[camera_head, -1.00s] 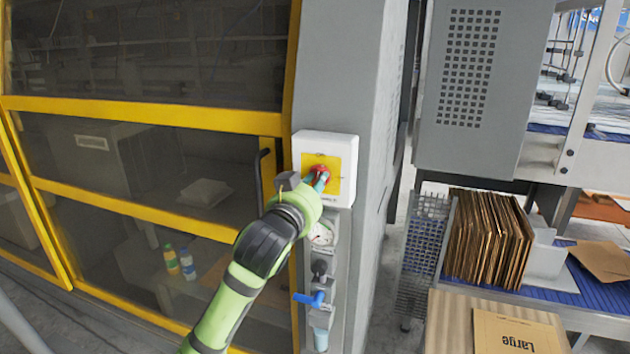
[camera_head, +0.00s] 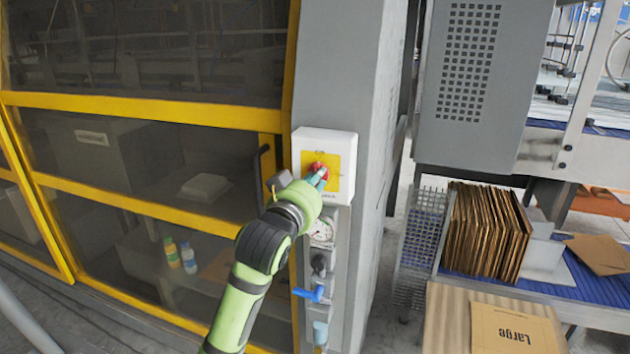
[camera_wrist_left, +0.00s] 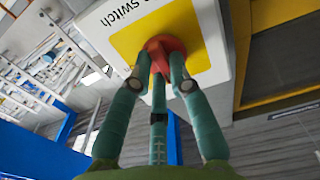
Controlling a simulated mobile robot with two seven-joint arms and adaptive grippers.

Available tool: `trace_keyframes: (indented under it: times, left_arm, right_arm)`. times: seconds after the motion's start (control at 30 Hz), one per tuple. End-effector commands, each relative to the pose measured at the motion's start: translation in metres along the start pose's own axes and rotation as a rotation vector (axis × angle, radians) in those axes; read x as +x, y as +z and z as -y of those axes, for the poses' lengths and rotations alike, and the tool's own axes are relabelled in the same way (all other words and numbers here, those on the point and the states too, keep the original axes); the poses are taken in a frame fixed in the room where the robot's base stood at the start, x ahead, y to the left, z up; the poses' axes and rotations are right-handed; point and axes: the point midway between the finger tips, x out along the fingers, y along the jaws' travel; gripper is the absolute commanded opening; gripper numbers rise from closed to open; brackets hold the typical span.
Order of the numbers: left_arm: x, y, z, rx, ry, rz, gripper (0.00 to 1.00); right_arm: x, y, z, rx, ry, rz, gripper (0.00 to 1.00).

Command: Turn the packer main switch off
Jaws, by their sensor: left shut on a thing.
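The main switch is a red rotary knob (camera_head: 318,169) on a yellow plate (camera_head: 334,160) set in a white box (camera_head: 345,142) on the grey machine column. In the left wrist view the red knob (camera_wrist_left: 165,50) sits between the teal fingers of my left gripper (camera_wrist_left: 160,75), with the yellow plate (camera_wrist_left: 135,42) and part of the word "Switch" behind it. My left gripper (camera_head: 319,178) is shut on the knob. The knob's exact angle is partly hidden by the fingers. My right gripper is not in view.
Yellow-framed guard doors (camera_head: 140,110) stand left of the column. A pressure gauge (camera_head: 322,232) and a blue valve handle (camera_head: 309,293) are below the box. At right are a cardboard stack (camera_head: 487,232) and a wooden surface (camera_head: 448,325) with a "Large" sheet.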

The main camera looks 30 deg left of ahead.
Motion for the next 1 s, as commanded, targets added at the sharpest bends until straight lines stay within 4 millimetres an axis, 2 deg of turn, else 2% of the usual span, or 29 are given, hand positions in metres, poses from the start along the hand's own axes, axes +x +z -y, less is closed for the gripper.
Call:
trace_keyframes:
  times: [0.07, 0.1, 0.17, 0.57, 1.0]
  left_arm:
    - [0.0, -0.002, 0.0, -0.003, 0.001, -0.004, 0.0]
    - [0.0, -0.002, 0.0, -0.003, 0.001, -0.004, 0.24]
    - [0.0, -0.002, 0.0, -0.003, 0.001, -0.005, 0.44]
    - [-0.005, 0.0, 0.0, 0.0, 0.0, -0.001, 0.44]
    - [-0.068, -0.001, 0.0, -0.002, 0.001, -0.003, 0.44]
  right_arm:
    - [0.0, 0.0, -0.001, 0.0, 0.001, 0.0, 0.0]
    - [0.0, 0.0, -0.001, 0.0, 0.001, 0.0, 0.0]
    - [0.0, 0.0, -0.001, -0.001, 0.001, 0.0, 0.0]
    - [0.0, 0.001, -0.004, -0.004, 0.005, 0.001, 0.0]
    - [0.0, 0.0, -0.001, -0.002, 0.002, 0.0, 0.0]
